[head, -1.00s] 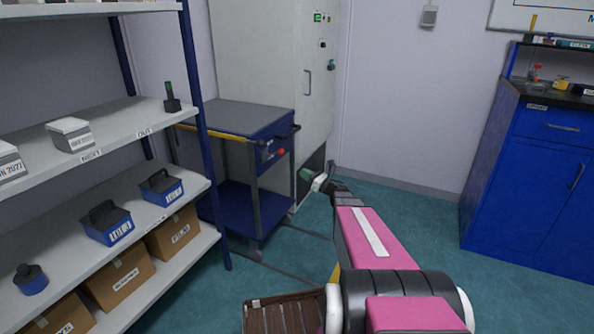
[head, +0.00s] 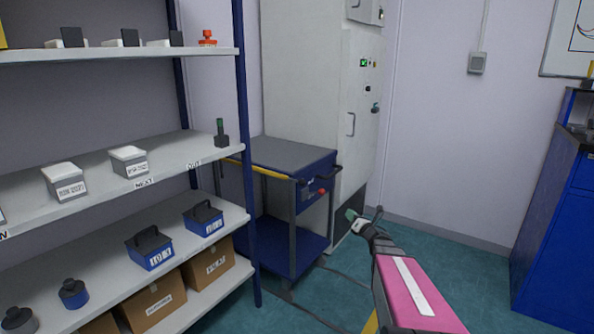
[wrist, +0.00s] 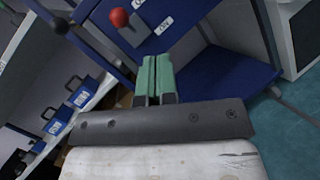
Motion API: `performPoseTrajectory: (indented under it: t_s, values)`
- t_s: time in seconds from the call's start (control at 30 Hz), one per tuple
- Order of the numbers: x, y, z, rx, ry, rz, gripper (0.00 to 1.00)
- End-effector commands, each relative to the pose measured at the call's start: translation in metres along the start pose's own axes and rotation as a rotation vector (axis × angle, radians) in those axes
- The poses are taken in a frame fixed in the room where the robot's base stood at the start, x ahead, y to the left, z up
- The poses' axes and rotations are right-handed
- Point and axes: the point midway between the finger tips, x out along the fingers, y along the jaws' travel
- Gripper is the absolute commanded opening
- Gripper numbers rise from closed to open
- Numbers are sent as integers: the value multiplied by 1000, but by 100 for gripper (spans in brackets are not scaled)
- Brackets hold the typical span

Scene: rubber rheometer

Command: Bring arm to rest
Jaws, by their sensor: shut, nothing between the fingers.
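My gripper (head: 352,215) is at the end of my pink arm, low at the right of the head view, in front of the grey cabinet. In the wrist view its green fingers (wrist: 155,78) are pressed together with nothing between them. The blue cart (head: 292,185) stands just to the left of the gripper in the head view. In the wrist view the cart's red knob (wrist: 119,17) and blue lower shelf (wrist: 222,78) lie beyond the fingers. I cannot tell the exact gap between gripper and cart.
A shelf rack (head: 130,175) with labelled boxes and blue containers (head: 150,248) fills the left. A tall grey cabinet (head: 310,75) stands behind the cart. A blue cupboard (head: 550,220) is at the far right. Green floor (head: 455,258) is open between the arm and that cupboard.

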Motion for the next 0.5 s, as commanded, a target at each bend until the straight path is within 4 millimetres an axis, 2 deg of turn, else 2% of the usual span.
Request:
performPoseTrajectory:
  t_s: [0.27,0.5]
  values:
    - [-12,-15,0,544,-129,-434,0]
    - [-49,-17,-28,1062,-318,-819,0]
